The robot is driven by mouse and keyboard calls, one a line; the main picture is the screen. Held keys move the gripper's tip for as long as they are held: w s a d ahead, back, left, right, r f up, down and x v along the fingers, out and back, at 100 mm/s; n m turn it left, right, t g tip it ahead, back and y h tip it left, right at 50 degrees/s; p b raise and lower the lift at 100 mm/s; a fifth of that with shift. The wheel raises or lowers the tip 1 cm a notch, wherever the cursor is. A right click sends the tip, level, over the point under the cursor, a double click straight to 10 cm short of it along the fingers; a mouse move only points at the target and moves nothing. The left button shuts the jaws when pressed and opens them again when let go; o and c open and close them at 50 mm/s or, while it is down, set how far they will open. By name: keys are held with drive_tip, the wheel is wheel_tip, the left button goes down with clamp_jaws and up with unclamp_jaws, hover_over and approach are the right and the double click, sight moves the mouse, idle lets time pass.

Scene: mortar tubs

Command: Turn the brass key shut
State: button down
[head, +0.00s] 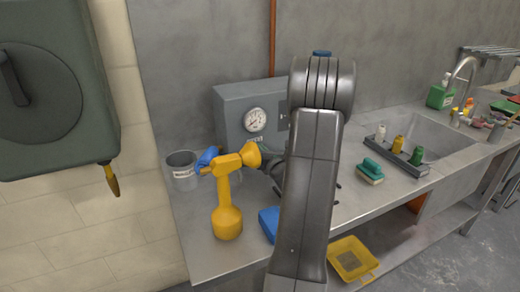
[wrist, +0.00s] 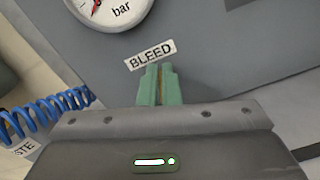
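The grey box (head: 235,103) with a round pressure gauge (head: 255,119) stands at the back of the steel bench, partly behind my arm. In the wrist view the gauge (wrist: 97,8) shows at the top left, and a BLEED label (wrist: 150,55) is on the panel. My gripper (wrist: 159,75) has two green fingers just below that label, close together. A thin brass-coloured strip, apparently the brass key (wrist: 160,88), shows between them. The fingers appear shut on it; most of the key is hidden. In the head view my arm hides most of the gripper.
A yellow bottle-shaped tool (head: 228,215) stands at the bench front left, beside a grey pot (head: 182,172). A blue coiled hose (wrist: 45,115) runs left of my gripper. A sponge brush (head: 370,170) and a bottle caddy (head: 398,153) lie to the right, near the sink (head: 440,143).

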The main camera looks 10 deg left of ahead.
drive_tip(key=m, duration=0.2)
drive_tip(key=f+m+p, duration=0.1)
drive_tip(key=shift+d+m, duration=0.15)
drive_tip(key=shift+m, duration=0.25)
drive_tip(key=m+p, duration=0.1)
drive_tip(key=m, duration=0.2)
drive_tip(key=shift+d+f+m, duration=0.1)
drive_tip(key=shift+f+m, duration=0.05)
drive_tip(key=shift+m, duration=0.15)
drive_tip(key=m+p, duration=0.1)
drive_tip(key=m, duration=0.1)
drive_tip(key=m+p, duration=0.1)
drive_tip(key=m, duration=0.3)
drive_tip(key=shift+w+f+p, duration=0.1)
drive_tip(key=shift+f+p, duration=0.3)
drive_tip(key=shift+m, duration=0.4)
drive_tip(key=c, duration=1.6)
unclamp_jaws()
drive_tip(key=shift+r, duration=0.2)
